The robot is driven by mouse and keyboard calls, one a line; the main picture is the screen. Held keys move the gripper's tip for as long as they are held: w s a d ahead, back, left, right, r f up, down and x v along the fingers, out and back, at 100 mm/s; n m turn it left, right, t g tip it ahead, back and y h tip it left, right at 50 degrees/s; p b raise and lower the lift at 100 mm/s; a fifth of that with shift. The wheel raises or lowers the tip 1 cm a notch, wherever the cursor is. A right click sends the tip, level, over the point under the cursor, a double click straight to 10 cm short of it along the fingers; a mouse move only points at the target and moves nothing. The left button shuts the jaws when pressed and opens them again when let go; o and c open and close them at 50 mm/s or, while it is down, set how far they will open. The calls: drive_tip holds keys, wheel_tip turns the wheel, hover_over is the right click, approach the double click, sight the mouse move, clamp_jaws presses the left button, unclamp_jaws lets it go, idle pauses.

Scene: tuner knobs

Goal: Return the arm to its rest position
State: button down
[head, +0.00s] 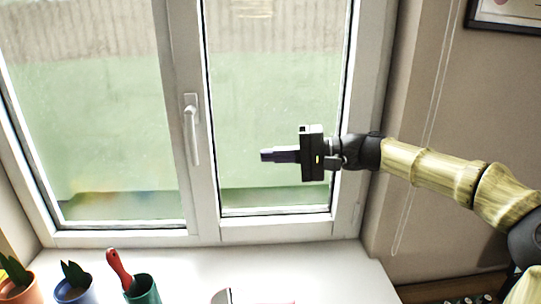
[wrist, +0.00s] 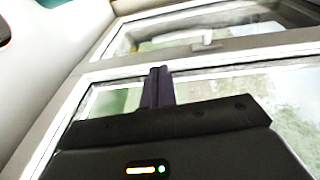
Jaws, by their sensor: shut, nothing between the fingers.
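My gripper (head: 264,155) is raised in front of the right window pane in the head view, its fingers pointing left. The fingers are shut together with nothing between them. In the wrist view the closed dark fingers (wrist: 157,86) stand against the window. My arm (head: 430,170) reaches in from the right edge of the head view, roughly level. The gripper appears apart from the window handle (head: 192,128), which lies to its left. No tuner or knobs can be made out in either view.
A white sill (head: 190,268) runs below the window. On it stand an orange pot (head: 22,290), a blue pot (head: 76,292) and a green cup (head: 143,291) with a red-handled tool (head: 119,268). A cord (head: 425,150) hangs at the right. A framed picture (head: 510,14) is upper right.

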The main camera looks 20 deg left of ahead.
drive_tip(key=s+d+f+m+t+h, duration=0.2)
drive_tip(key=f+h, duration=0.5)
drive_tip(key=f, duration=1.1)
drive_tip(key=s+d+f+h, duration=0.1)
drive_tip(key=d+f, duration=0.2)
drive_tip(key=s+d+f+t+h, duration=0.1)
drive_tip(key=s+d+f+h, duration=0.1)
drive_tip(key=d+f, duration=0.1)
drive_tip(key=s+d+f+h, duration=0.1)
drive_tip(key=d+f, duration=0.2)
drive_tip(key=d, duration=0.1)
drive_tip(key=shift+s+n+h, duration=0.3)
drive_tip(key=shift+s, duration=0.05)
drive_tip(key=s+d+f+t+h, duration=0.1)
drive_tip(key=s+d+f+h, duration=0.15)
drive_tip(key=s+d, duration=0.45)
drive_tip(key=s+d+f+t+h, duration=0.1)
drive_tip(key=s+d+h, duration=0.25)
drive_tip(key=d, duration=0.75)
wheel_tip(320, 180, up, 14)
drive_tip(key=y+p, duration=0.1)
drive_tip(key=p, duration=1.3)
